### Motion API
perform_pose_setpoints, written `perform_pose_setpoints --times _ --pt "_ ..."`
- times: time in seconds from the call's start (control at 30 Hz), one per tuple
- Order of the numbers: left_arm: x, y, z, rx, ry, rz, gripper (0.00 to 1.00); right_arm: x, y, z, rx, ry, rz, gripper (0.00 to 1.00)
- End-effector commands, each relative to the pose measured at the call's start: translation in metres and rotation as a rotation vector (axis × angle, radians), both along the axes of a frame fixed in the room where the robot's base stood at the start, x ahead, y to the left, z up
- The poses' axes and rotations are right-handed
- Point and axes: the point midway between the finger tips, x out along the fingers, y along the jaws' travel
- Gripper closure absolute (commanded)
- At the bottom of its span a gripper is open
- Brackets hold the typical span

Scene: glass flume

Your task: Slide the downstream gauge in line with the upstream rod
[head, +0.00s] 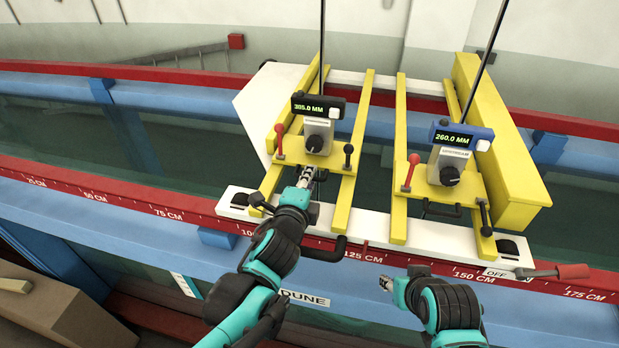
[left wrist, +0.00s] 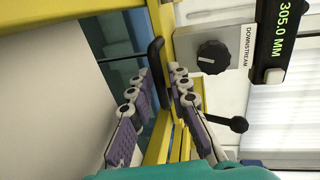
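The downstream gauge (head: 318,133) is the left one, on a yellow carriage, with a black display reading 305.0 MM; its label and dial (left wrist: 213,57) show in the left wrist view. A thin rod (head: 322,45) rises from it. The upstream gauge (head: 450,160), right, has a blue display reading 260.0 MM and its own rod (head: 482,72). My left gripper (head: 306,178) is at the front of the downstream carriage. In the left wrist view its fingers (left wrist: 160,82) are apart, with a black handle (left wrist: 155,50) between their tips. My right gripper (head: 386,284) hangs before the rail, apart from both gauges.
Yellow rails (head: 399,190) carry the gauges across a white frame (head: 380,224) over the flume. A red-handled lever (head: 279,140) and black-knobbed lever (head: 348,155) flank the downstream gauge. A red scale rail (head: 130,200) runs in front.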

Motion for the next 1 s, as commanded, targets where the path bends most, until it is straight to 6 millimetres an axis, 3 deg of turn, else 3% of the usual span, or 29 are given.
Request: perform_pose_setpoints --times 0.27,0.33,0.63,1.0 --pt "0.001 0.0 0.0 0.0 0.0 0.0 0.82 0.0 0.0 0.0 0.0 0.0 0.0 0.59" --pt "0.001 0.0 0.0 0.0 0.0 0.0 1.0 0.0 0.0 0.0 0.0 0.0 0.0 0.59" --pt "0.001 0.0 0.0 0.0 0.0 0.0 1.0 0.0 0.0 0.0 0.0 0.0 0.0 0.59" --pt "-0.039 0.008 0.0 -0.001 0.001 -0.001 1.0 0.0 0.0 0.014 0.0 0.0 0.0 0.59"
